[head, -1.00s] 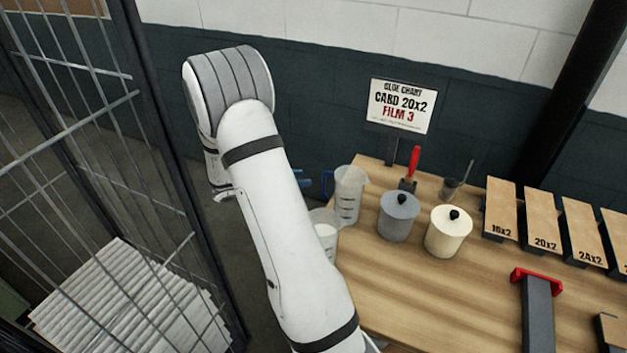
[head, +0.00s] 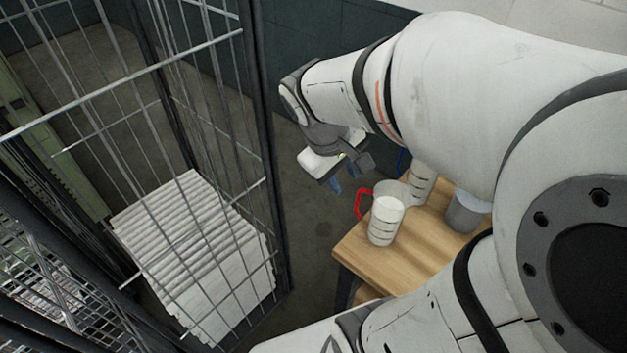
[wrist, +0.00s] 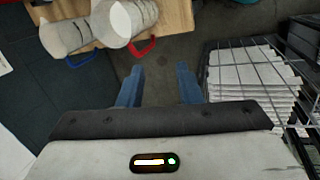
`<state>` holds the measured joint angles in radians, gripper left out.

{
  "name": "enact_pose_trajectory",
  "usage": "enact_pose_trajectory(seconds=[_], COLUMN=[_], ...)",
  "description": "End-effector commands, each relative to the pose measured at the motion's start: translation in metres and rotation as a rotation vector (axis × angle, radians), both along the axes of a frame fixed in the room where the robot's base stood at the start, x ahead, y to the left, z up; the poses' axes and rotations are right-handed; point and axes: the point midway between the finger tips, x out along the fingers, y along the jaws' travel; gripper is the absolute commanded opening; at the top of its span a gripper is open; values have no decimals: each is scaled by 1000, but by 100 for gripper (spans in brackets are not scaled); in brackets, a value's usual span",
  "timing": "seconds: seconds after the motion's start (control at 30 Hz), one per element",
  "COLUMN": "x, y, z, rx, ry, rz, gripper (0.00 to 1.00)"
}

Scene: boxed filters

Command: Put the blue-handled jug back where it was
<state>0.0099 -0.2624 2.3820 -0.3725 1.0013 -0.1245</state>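The blue-handled jug (wrist: 66,38) is a clear measuring jug at the table's edge, in the upper left of the wrist view. In the head view it (head: 421,181) is partly hidden behind another jug and my arm; its blue handle shows beside it. A red-handled jug (head: 386,222) with white contents stands next to it, and also shows in the wrist view (wrist: 126,20). My gripper (wrist: 159,82) has blue fingertips, set apart with nothing between them. In the head view my gripper (head: 335,186) hangs over the floor, left of the jugs and apart from them.
The wooden table (head: 368,255) has its corner near the jugs. A grey canister (head: 464,212) stands right of them, partly hidden by my arm. A wire cage (head: 270,150) with stacked white pleated filters (head: 195,250) stands left. Bare floor lies between cage and table.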

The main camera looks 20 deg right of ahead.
Motion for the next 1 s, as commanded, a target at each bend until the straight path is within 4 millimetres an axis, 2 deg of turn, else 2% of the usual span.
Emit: enact_pose_trajectory(seconds=[0.1, 0.3, 0.77, 0.9, 1.0], x=[-20, -39, -43, -41, -41], y=[30, 61, 67, 66, 66], z=[13, 25, 28, 7, 7], rx=[146, 317, 361, 359, 359], ry=[-145, -280, -309, -300, -297], rz=[-104, -218, -248, -253, -254], gripper=[32, 32, 32, 32, 32])
